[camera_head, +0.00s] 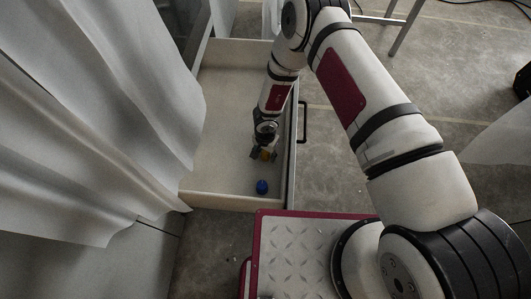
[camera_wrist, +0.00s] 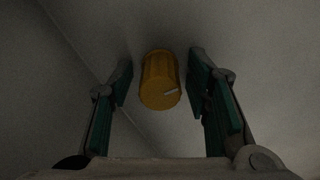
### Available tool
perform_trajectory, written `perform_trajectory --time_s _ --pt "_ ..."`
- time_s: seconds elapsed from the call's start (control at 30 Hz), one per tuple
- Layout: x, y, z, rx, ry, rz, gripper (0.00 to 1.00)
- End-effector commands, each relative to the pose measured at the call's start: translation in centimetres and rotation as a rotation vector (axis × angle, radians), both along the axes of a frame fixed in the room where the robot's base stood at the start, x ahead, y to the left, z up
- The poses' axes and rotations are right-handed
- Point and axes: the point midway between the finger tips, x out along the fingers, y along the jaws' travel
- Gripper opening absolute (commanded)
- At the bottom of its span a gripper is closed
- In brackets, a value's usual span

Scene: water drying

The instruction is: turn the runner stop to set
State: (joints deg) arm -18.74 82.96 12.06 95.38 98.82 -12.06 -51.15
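My gripper (camera_wrist: 162,95) is open, with a gap on each side of the knob. A blue knob (camera_head: 262,187) is in the drawer nearer to me.
The pale drawer (camera_head: 222,120) is pulled out, with a dark handle (camera_head: 303,122) on its right front. White curtains (camera_head: 100,110) hang close on the left. The drawer floor left of my gripper is clear.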

Motion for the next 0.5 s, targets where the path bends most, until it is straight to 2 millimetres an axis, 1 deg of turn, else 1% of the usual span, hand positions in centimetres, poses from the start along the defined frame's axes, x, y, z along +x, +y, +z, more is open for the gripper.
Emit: perform_trajectory --time_s 0.03,0.07,0.1,0.13,0.17,0.5 --pt "0.00 -0.01 0.01 0.000 0.000 0.000 0.27" --pt "0.00 0.00 0.01 0.000 0.000 0.000 0.20" --pt "0.00 -0.01 0.01 0.000 0.000 0.000 0.11" --pt "0.00 -0.01 0.01 0.000 0.000 0.000 0.05" --pt "0.00 -0.01 0.01 0.000 0.000 0.000 0.00" --pt "0.00 -0.02 0.03 0.000 0.000 -0.033 0.00"
